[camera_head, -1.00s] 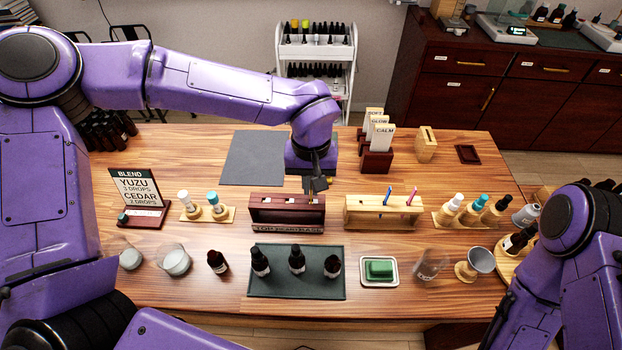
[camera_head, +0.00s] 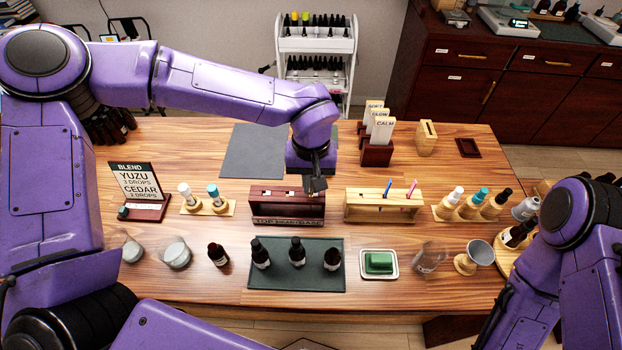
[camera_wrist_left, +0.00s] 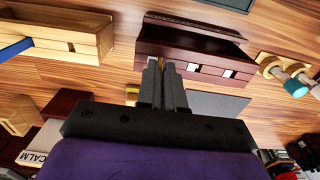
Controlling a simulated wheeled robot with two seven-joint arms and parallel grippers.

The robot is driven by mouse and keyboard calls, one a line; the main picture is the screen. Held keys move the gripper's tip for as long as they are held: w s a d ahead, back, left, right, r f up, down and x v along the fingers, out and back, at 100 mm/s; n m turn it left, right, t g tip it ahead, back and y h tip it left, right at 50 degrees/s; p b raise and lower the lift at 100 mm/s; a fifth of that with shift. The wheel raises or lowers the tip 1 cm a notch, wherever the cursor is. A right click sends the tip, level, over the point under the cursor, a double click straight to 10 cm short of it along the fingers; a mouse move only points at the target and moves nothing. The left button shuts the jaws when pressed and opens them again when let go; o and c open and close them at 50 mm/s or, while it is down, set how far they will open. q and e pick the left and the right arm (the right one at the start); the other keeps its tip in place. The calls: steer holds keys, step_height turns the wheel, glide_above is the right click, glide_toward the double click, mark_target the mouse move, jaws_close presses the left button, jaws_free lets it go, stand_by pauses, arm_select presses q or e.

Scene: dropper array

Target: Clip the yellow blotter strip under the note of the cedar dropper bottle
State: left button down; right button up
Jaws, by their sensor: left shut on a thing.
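My left gripper (camera_head: 315,186) is over the right end of the dark red rack (camera_head: 287,207), whose front lettering appears to read top, heart, base. The rack also shows in the left wrist view (camera_wrist_left: 185,50). There the gripper (camera_wrist_left: 163,68) is shut on a thin yellow strip, of which only a sliver (camera_wrist_left: 160,62) shows between the fingertips. Two white patches show on the rack to the right of the fingers. Three dark dropper bottles (camera_head: 297,252) stand on a dark mat (camera_head: 295,282); I cannot read which is cedar. My right gripper is out of view.
A blend sign (camera_head: 138,182) and capped bottles on a wooden base (camera_head: 222,209) are left.

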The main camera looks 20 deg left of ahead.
arm_select(q)
steer(key=c, duration=1.2)
jaws_free()
step_height(320, 180, up, 10)
steer(key=shift+f+b, duration=0.2)
steer(key=shift+b, duration=0.85)
steer(key=shift+r, duration=0.5)
